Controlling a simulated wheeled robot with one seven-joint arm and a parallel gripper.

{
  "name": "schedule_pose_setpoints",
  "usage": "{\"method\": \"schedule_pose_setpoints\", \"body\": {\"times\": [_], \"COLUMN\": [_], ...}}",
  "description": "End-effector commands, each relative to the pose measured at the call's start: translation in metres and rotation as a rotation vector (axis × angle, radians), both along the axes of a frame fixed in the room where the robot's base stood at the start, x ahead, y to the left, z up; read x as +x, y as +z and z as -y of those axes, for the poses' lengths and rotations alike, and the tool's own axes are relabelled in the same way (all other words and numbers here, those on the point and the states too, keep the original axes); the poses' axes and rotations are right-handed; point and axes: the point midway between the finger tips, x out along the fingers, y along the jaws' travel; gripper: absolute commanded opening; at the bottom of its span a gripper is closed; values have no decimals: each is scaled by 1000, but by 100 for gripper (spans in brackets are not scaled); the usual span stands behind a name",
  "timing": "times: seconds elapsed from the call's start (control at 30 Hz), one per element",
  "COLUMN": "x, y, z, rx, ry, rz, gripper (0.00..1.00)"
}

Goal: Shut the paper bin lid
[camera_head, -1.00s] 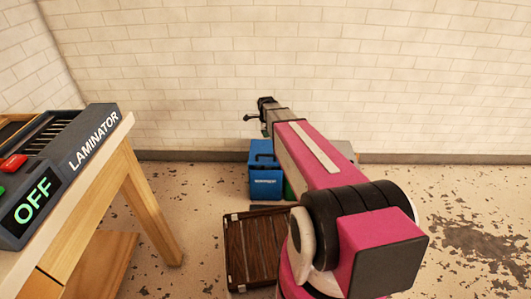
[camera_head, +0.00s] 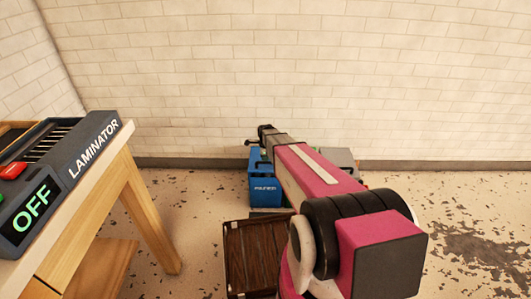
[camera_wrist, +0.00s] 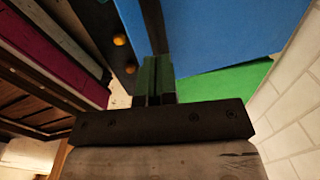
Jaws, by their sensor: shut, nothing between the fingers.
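The blue paper bin (camera_head: 265,188) stands on the floor near the back wall in the head view, with a white label on its front. Its top is partly hidden behind my arm and gripper, so I cannot tell the lid's angle. My gripper (camera_head: 256,141) is at the bin's top edge in this view; whether it touches is unclear. In the wrist view my gripper (camera_wrist: 157,78) is shut and empty, close to a large blue surface (camera_wrist: 225,28) that may be the bin's lid.
A green surface (camera_wrist: 228,86) lies beside the blue one in the wrist view. A brown slatted crate (camera_head: 255,255) sits on the floor in front of the bin. A wooden table (camera_head: 150,215) with a laminator (camera_head: 75,150) stands at left. Floor at right is clear.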

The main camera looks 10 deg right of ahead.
Motion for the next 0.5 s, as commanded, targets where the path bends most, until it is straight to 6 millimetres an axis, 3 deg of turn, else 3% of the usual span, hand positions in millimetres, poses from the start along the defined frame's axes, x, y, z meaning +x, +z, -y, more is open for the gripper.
{"method": "schedule_pose_setpoints", "body": {"times": [0.13,0.5], "x": [0,0], "y": [-10,-11], "z": [0,0], "rx": [0,0], "ry": [0,0], "rz": [-1,-1], "gripper": [0,0]}}
